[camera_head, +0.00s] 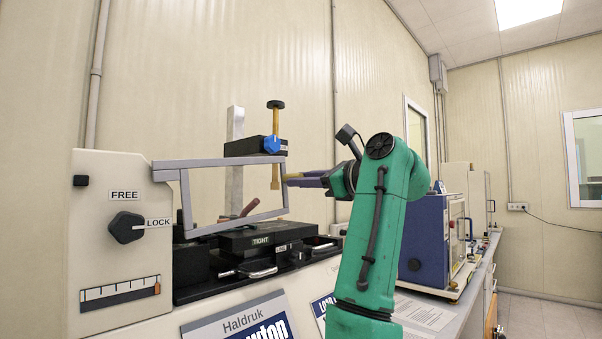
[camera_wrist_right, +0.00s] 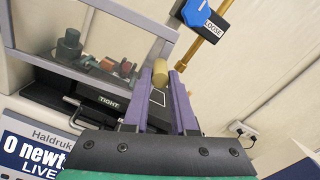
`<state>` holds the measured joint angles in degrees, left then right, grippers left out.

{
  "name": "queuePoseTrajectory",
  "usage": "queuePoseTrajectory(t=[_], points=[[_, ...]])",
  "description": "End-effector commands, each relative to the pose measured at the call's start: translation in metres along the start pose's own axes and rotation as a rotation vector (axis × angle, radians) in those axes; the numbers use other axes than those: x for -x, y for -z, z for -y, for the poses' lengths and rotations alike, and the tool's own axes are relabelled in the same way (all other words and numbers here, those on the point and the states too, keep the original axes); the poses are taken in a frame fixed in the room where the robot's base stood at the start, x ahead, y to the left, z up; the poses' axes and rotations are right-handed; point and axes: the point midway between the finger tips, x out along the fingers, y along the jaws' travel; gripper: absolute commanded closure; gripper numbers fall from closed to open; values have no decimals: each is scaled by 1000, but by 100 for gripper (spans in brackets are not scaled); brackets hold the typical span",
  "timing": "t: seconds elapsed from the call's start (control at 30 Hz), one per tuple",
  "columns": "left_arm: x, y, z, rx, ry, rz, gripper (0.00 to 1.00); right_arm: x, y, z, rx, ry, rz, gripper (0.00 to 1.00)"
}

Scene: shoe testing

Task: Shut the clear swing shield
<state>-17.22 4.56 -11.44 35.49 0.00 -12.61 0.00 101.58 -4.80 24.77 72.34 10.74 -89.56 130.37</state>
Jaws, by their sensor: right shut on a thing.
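The clear swing shield (camera_head: 220,162) is a grey frame around a see-through panel. It joins the white machine at its left end and stands across the black fixture. How far it stands from closed cannot be told. It also fills the upper left of the right wrist view (camera_wrist_right: 135,12). My right gripper (camera_head: 292,179) is at the frame's right edge. Its purple fingers (camera_wrist_right: 162,76) are shut on the tan handle knob (camera_wrist_right: 160,71) of the shield. My left gripper is not in view.
The white machine (camera_head: 110,195) has a black FREE/LOCK knob (camera_head: 126,227) pointing at LOCK. A black clamp with a blue knob (camera_head: 271,144) and brass screw (camera_head: 275,178) is close by the right gripper. A blue-and-white machine (camera_head: 421,240) stands at right.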

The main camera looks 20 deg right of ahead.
Motion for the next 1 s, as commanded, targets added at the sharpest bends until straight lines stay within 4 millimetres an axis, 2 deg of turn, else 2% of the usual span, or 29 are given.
queuePoseTrajectory(t=[0.03, 0.2, 0.77, 0.8, 0.87, 1.0], points=[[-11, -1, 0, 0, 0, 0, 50, 0, 11, -6, 2, -1, -1, 100], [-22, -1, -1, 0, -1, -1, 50, 0, 22, -13, 4, -2, -1, 100], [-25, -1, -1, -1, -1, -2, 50, -1, 27, -18, 5, -6, -2, 100], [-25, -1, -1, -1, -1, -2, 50, -1, 27, -18, 5, -6, -2, 68], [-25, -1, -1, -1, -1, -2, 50, -1, 27, -18, 4, -6, -2, 45], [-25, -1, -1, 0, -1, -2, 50, 0, 26, -17, 5, -4, -1, 45]])
